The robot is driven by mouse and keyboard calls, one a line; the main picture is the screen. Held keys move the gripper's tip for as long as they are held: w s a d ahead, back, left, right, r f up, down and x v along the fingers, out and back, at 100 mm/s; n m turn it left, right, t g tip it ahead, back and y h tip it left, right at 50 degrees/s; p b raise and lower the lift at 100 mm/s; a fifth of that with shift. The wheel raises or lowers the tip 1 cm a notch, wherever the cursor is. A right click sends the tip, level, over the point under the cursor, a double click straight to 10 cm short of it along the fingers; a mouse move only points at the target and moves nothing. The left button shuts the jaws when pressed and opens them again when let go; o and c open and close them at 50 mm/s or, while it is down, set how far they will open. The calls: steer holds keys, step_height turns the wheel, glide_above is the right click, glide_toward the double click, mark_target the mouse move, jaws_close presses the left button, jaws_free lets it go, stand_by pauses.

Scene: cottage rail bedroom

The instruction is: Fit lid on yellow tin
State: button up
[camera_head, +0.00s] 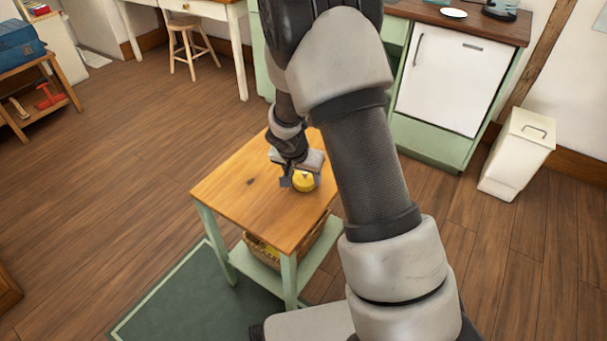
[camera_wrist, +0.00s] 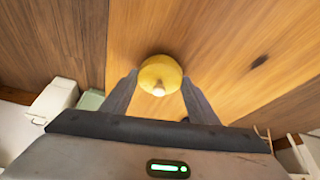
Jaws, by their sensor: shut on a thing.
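A round yellow lid (camera_wrist: 160,74) with a small pale knob shows between the fingertips in the wrist view. My gripper (camera_wrist: 159,80) is shut on this lid, with one finger at each side of its rim. In the head view the yellow lid (camera_head: 305,182) is beside my gripper (camera_head: 298,180), over the right part of the small wooden table (camera_head: 245,205). I cannot make out the yellow tin separately; whether it is under the lid is hidden from both views.
The rest of the tabletop is clear apart from a dark knot in the wood. A basket (camera_head: 268,252) sits on the table's lower shelf. A green rug (camera_head: 185,300) lies below. A stool (camera_head: 190,45), a white bin (camera_head: 517,152) and a cabinet (camera_head: 445,80) stand farther off.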

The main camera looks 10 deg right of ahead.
steer(key=o, duration=1.1)
steer(key=p+v, duration=0.4)
steer(key=v, duration=1.3)
steer(key=shift+s+r, duration=0.2)
steer(key=shift+d+r, duration=0.1)
